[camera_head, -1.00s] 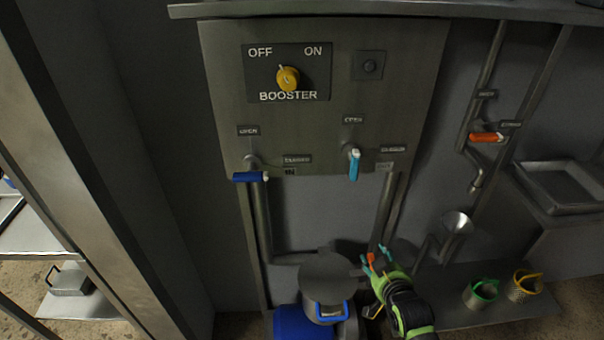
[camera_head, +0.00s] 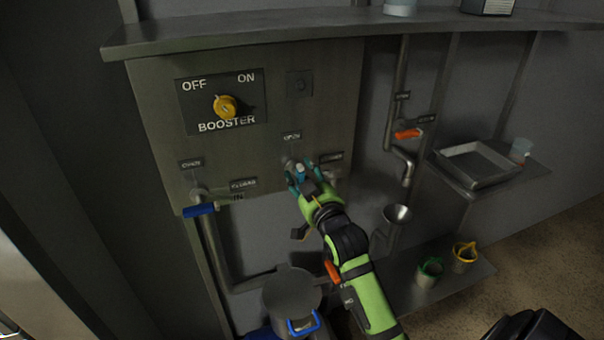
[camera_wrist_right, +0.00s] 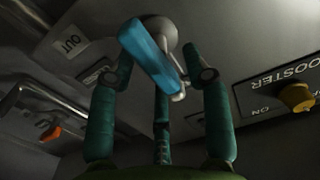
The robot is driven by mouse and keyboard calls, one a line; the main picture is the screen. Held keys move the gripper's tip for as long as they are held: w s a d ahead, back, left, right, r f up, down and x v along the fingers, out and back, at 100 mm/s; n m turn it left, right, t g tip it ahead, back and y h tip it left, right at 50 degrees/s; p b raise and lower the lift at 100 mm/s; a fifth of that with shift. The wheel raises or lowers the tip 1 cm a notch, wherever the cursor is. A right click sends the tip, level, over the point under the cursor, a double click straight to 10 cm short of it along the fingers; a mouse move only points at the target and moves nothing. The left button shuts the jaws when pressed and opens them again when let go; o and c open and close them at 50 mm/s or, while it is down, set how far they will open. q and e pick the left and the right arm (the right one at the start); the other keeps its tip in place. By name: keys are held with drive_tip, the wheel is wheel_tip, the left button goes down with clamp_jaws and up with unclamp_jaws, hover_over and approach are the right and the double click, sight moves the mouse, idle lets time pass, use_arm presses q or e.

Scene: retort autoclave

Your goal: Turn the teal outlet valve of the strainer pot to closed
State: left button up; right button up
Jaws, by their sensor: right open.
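The teal outlet valve handle (camera_wrist_right: 152,56) shows in the right wrist view as a light blue bar slanting from its grey pivot. In the head view it is mostly hidden behind my right gripper (camera_head: 302,174), at the panel's lower right below the OPEN label. In the wrist view my right gripper (camera_wrist_right: 160,74) is open, its dark teal fingers on both sides of the handle. I cannot tell whether they touch it. The strainer pot (camera_head: 291,290) stands below the panel. My left gripper is not in view.
The blue inlet handle (camera_head: 200,209) lies sideways at the panel's lower left. The yellow booster knob (camera_head: 226,106) is above. An orange-handled valve (camera_head: 408,134) sits on a pipe to the right, near a tray (camera_head: 476,165) and a funnel (camera_head: 397,214).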

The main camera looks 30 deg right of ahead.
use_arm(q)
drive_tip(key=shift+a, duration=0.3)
use_arm(e)
drive_tip(key=shift+w, duration=0.15)
clamp_jaws()
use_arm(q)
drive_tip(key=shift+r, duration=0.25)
use_arm(e)
drive_tip(key=m+p, duration=0.1)
drive_tip(key=m, duration=0.1)
drive_tip(key=m+p, duration=0.1)
drive_tip(key=p, duration=0.1)
drive_tip(key=shift+d+r+m, duration=0.1)
drive_tip(key=shift+d+m, duration=0.1)
drive_tip(key=shift+m, duration=0.2)
use_arm(q)
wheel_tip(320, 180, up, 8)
drive_tip(key=p, duration=0.5)
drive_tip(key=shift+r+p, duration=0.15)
drive_tip(key=shift+p, duration=0.2)
use_arm(e)
drive_tip(key=m, duration=0.4)
drive_tip(key=f+m, duration=0.1)
drive_tip(key=m, duration=0.9)
drive_tip(key=shift+d+f, duration=0.2)
drive_tip(key=shift+f, duration=0.1)
